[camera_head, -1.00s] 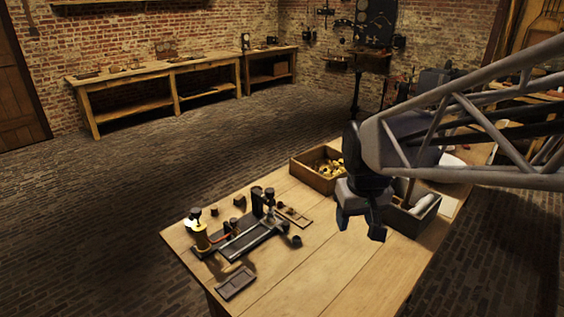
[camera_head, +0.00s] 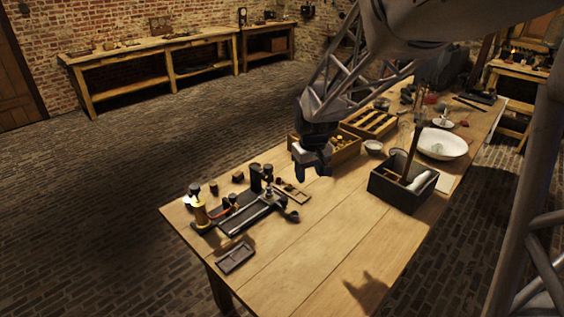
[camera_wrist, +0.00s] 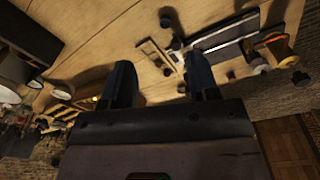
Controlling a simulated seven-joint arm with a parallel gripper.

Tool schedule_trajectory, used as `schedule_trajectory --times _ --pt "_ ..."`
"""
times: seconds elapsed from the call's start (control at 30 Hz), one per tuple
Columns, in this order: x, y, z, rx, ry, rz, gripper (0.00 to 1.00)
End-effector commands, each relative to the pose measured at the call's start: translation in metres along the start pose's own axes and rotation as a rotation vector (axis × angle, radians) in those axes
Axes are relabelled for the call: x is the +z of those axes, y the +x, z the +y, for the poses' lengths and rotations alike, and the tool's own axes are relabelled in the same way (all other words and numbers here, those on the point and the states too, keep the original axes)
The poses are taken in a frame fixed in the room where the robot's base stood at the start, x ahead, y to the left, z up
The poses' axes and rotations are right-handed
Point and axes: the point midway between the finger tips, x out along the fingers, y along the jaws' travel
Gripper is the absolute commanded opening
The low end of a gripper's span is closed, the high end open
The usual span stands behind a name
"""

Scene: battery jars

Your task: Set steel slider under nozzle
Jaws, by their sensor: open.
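A bench apparatus (camera_head: 248,216) with a dark base and a straight pale rail sits at the left of the table, with dark upright posts (camera_head: 256,179) behind it. A brass cylinder with a dark knob (camera_head: 200,214) stands at its left end. In the wrist view the rail (camera_wrist: 222,48) and brass part (camera_wrist: 279,46) show at upper right. I cannot tell surely which pieces are the steel slider and the nozzle. My gripper (camera_head: 312,174) is open and empty above the table, right of the apparatus. Its fingers also show in the wrist view (camera_wrist: 158,72), with nothing between them.
A small slotted wooden tray (camera_head: 296,193) lies between apparatus and gripper. A dark shallow tray (camera_head: 236,259) lies in front. A wooden box of brass bits (camera_head: 346,154) is behind my gripper. A dark open box (camera_head: 402,198) and white bowl (camera_head: 442,145) stand right.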

Motion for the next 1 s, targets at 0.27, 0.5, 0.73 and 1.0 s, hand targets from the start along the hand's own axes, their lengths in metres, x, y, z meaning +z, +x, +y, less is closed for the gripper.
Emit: schedule_trajectory --times 0.27,0.5,0.73,1.0 --pt "-0.050 0.046 -0.005 -0.010 -0.068 -0.027 0.55" --pt "-0.090 0.088 -0.011 -0.018 -0.125 -0.047 0.55" --pt "-0.116 0.120 -0.017 -0.024 -0.166 -0.060 0.55" --pt "-0.124 0.131 -0.019 -0.026 -0.180 -0.064 0.55"
